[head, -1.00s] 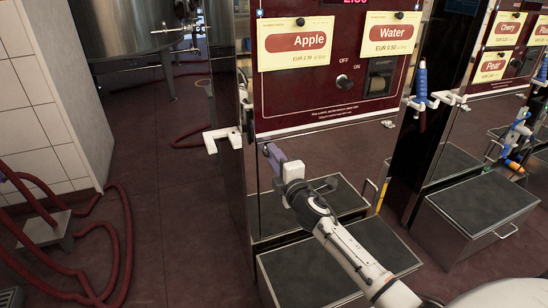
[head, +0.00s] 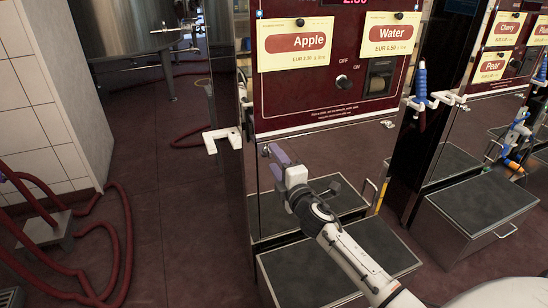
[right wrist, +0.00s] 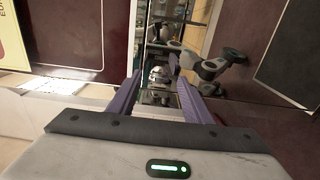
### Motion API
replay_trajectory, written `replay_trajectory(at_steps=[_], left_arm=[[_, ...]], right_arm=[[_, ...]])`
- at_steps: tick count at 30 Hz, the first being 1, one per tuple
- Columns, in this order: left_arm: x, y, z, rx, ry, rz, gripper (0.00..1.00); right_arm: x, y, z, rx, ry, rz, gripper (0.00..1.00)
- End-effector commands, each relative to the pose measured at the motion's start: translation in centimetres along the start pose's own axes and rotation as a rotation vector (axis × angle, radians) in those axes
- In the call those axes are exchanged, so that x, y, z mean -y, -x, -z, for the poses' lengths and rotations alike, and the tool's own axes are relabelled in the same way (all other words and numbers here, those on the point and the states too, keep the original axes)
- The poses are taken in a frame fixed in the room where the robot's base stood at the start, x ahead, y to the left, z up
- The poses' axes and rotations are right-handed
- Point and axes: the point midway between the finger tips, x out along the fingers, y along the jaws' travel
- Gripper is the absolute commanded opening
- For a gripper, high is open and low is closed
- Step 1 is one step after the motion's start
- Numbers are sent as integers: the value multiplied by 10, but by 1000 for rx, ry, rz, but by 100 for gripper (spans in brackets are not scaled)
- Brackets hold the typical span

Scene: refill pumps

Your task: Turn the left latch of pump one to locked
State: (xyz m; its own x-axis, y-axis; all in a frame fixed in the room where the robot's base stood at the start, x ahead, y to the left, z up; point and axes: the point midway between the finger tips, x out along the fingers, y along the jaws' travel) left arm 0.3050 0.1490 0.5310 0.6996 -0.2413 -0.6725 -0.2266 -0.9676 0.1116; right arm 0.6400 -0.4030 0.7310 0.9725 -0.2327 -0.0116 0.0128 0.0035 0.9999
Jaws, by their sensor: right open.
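Pump one appears to be the cabinet with the maroon panel (head: 320,95) bearing the Apple and Water signs. A small metal fitting (head: 388,124) sits under the panel's lower right corner, perhaps its right latch. I cannot make out the left latch; the area under the panel's lower left corner is partly covered by my right gripper (head: 273,153). That gripper has purple fingers close to the shiny lower front, just below that corner. In the right wrist view the right gripper (right wrist: 157,88) is open, fingers apart, with nothing clearly held between them. My left gripper is not in view.
A white bracket (head: 222,139) sticks out from the cabinet's left side. Dark-topped steel steps (head: 320,270) stand below the panel. A blue-handled nozzle (head: 421,85) hangs at the right. Red hoses (head: 125,235) lie on the floor at the left.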

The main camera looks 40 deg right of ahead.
Motion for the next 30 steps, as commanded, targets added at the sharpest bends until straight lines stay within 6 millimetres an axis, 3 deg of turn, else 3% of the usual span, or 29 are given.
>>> replay_trajectory(at_steps=[6, 12, 18, 30], left_arm=[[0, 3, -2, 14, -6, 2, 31], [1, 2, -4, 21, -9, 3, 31], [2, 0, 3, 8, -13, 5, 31], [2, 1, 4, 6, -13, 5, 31]], right_arm=[[0, 45, 0, 1, 0, 3, 45], [0, 75, 0, 2, 0, 2, 45], [0, 85, 0, 2, 1, 0, 45], [0, 85, 0, 2, 1, 0, 45]])
